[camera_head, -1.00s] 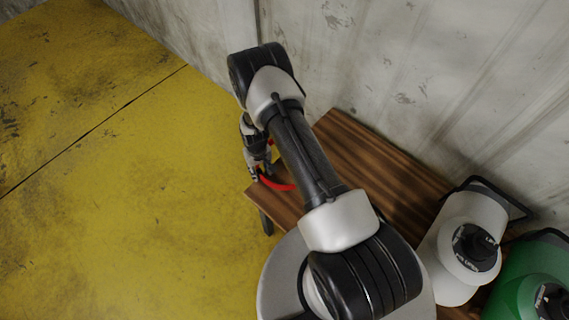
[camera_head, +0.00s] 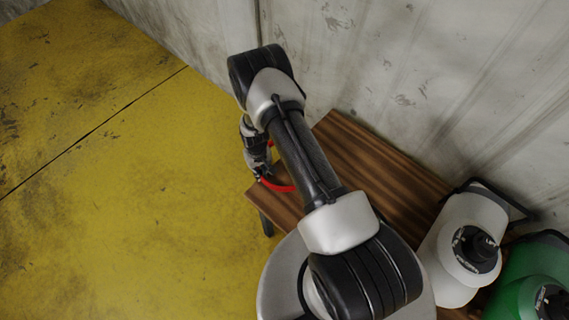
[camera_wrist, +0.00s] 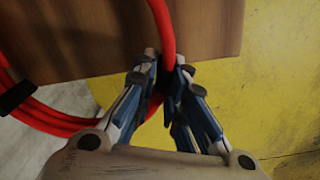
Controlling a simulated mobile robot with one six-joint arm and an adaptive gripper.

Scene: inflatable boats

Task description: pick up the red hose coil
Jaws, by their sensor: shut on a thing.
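The red hose coil (camera_head: 277,186) shows in the head view as a red arc at the left end of the wooden bench, partly hidden behind my arm. In the wrist view the coil (camera_wrist: 60,121) has several red strands at the left with a black band around them, and one strand rises between my fingertips. My gripper (camera_wrist: 165,72) is shut on that strand at the bench edge. In the head view my gripper (camera_head: 262,172) is small and partly hidden by my arm.
The wooden bench (camera_head: 375,165) stands against a grey, stained wall (camera_head: 440,70). A white jug (camera_head: 462,240) and a green jug (camera_head: 530,275) stand at its right end. The yellow floor (camera_head: 110,200) at the left is clear.

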